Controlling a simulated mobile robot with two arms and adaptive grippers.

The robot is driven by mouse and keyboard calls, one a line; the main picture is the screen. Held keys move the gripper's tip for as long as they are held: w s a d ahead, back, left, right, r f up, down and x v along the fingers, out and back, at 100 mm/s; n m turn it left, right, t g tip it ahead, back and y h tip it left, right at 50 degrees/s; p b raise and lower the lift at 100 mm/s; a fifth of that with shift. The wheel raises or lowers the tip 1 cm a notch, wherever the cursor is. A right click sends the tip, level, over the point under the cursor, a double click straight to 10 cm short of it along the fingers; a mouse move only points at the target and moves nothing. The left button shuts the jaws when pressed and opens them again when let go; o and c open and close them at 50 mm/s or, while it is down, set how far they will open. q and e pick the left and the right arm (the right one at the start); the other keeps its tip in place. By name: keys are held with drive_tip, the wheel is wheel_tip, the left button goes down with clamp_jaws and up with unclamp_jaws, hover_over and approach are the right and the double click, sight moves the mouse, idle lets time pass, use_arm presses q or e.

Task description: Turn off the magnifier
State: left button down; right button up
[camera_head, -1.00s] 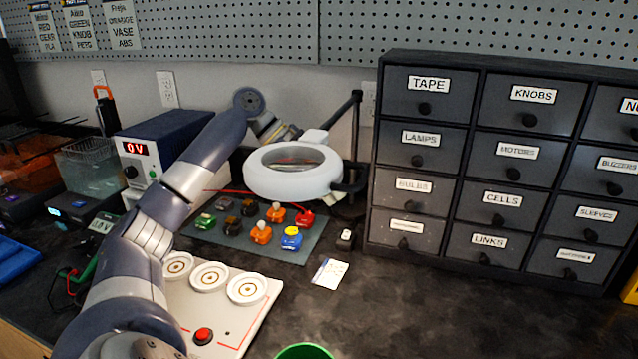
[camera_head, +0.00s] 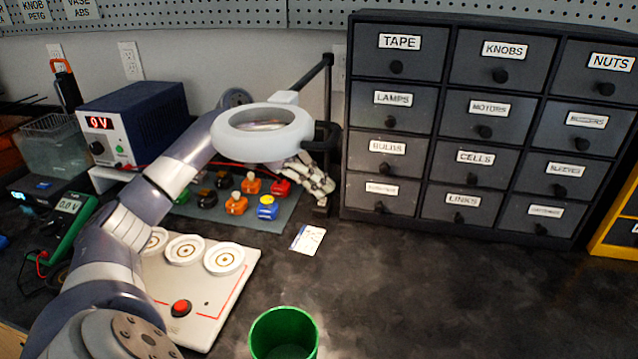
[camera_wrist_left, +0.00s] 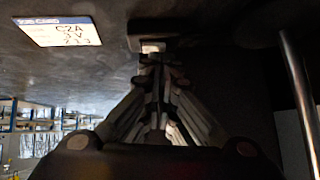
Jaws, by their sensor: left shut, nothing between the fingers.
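The magnifier is a white ring lamp (camera_head: 262,132) on a dark jointed arm (camera_head: 318,85), in front of the drawer cabinet. I cannot tell whether its ring is lit. My left gripper (camera_head: 326,192) reaches under and behind the ring, pointing down toward the bench, shut and empty. In the left wrist view, a small dark block with a pale switch (camera_wrist_left: 153,46) lies just beyond the gripper's fingertips (camera_wrist_left: 155,68). I cannot tell whether they touch. In the head view the gripper mostly hides this block. My right gripper is out of view.
A printed card (camera_head: 307,240) lies nearby. A drawer cabinet (camera_head: 470,130) stands right. A mat (camera_head: 288,207) with coloured switches, a white panel (camera_head: 215,290) with a red button, and a power supply (camera_head: 130,120) are left. A green cup (camera_head: 284,335) stands in front.

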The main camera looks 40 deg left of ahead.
use_arm(q)
drive_tip(key=shift+w+a+f+p, duration=0.1)
drive_tip(key=shift+f+p, duration=0.15)
drive_tip(key=shift+p, duration=0.15)
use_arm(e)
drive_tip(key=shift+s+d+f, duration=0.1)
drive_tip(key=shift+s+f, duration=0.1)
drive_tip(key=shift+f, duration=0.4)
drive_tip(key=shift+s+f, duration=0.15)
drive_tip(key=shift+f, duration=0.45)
use_arm(q)
drive_tip(key=shift+f, duration=0.1)
drive_tip(key=shift+s+d+f+b, duration=0.1)
drive_tip(key=shift+s+d+b, duration=0.2)
drive_tip(key=shift+s+b, duration=0.25)
drive_tip(key=shift+s+d+b, duration=0.1)
drive_tip(key=shift+s+b, duration=0.1)
drive_tip(key=shift+b, duration=0.1)
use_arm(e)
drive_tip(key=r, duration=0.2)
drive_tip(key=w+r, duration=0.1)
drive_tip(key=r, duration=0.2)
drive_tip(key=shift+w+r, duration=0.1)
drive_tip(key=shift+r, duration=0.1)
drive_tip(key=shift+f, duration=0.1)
use_arm(q)
drive_tip(key=shift+r, duration=0.2)
